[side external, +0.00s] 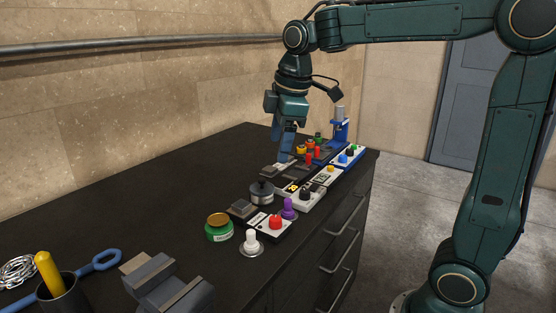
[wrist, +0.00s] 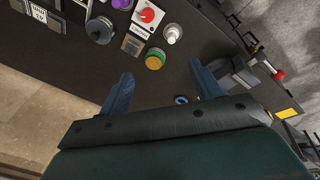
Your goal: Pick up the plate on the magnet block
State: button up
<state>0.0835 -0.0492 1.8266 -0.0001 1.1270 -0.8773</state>
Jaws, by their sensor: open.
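A small dark square block with a grey plate (side external: 241,206) on top sits on the black bench, between the green jar and the dark round pot. I take it for the magnet block, though no label on it is readable. The plate also shows in the wrist view (wrist: 132,43), beyond the fingertips. My gripper (side external: 284,157) is over the far part of the bench, beyond this block and apart from it. In the wrist view my gripper (wrist: 161,69) has its two blue fingers spread wide, with nothing held between them.
A vise (side external: 165,283) stands nearer the camera. Control boxes line the far bench edge.

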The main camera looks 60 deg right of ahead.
jog(key=w+d+f+n+g, duration=0.1)
jog(key=w+f+n, duration=0.3)
jog(key=w, duration=0.4)
jog(key=w+d+f+n+g, duration=0.1)
jog(key=w+d+f+n, duration=0.3)
jog(key=w, duration=0.4)
jog(key=shift+w+d+f+n+g, duration=0.3)
jog(key=shift+w+d+f+g, duration=0.1)
jog(key=shift+f, duration=0.4)
send_over(241, 204)
jog(key=shift+d+f, duration=0.15)
jog(key=shift+f, duration=2)
jog(key=shift+d+f, duration=0.1)
jog(key=shift+f, duration=2.05)
jog(key=shift+f, duration=0.15)
jog(key=shift+a+f, duration=0.15)
jog(key=shift+f, duration=2.3)
jog(key=shift+c, duration=0.5)
jog(key=c, duration=1.2)
